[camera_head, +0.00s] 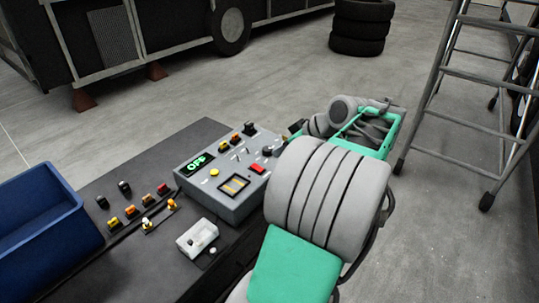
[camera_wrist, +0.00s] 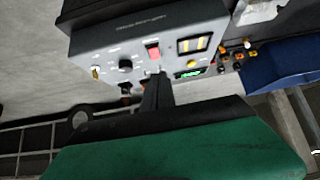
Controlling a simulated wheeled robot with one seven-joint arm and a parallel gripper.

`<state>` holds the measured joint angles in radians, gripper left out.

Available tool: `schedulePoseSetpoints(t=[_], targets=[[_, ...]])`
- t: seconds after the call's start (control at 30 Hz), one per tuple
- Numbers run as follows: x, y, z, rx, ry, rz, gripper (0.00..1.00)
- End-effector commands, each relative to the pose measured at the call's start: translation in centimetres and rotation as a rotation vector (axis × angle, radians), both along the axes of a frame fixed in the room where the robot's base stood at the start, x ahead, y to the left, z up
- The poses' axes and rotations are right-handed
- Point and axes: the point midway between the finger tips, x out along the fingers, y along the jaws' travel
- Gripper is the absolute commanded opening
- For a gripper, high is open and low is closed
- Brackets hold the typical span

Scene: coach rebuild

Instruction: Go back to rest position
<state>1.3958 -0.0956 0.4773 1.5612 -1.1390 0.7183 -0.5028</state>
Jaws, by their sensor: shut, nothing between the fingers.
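My gripper (camera_wrist: 156,82) shows in the wrist view as dark fingers closed together, with nothing between them. The fingers point at the grey control box (camera_wrist: 110,45) and appear just below its red switch (camera_wrist: 153,53); I cannot tell whether they touch the box. In the head view my green and grey arm covers the right of the scene, and my fingers are mostly hidden beside the box's right side. The control box (camera_head: 225,204) sits on the dark bench with a green lit display (camera_head: 198,163), apparently reading OFF, and a red switch (camera_head: 257,169).
A blue bin (camera_head: 45,225) stands at the bench's left. Small coloured switches (camera_head: 130,211) and a white tray (camera_head: 197,238) lie on the dark bench (camera_head: 110,265). A ladder (camera_head: 470,115) stands right, stacked tyres (camera_head: 361,28) behind. The floor between bench and coach is clear.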

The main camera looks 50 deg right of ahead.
Motion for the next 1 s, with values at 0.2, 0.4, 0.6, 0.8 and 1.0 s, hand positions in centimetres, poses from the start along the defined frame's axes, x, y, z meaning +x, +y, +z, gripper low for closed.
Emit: schedulePoseSetpoints(t=[0.2, 0.4, 0.6, 0.8, 1.0], targets=[[-2.1, -0.3, 1.6, 0.000, 0.000, -0.003, 0.00], [-2.3, -0.2, 1.7, 0.000, 0.000, 0.000, 0.00], [-2.2, -0.2, 1.7, 0.000, 0.000, 0.000, 0.00], [-3.4, -1.8, 0.4, 0.116, 0.063, -0.190, 0.00], [-8.7, -2.7, -7.7, 0.359, 0.256, -0.617, 0.00]])
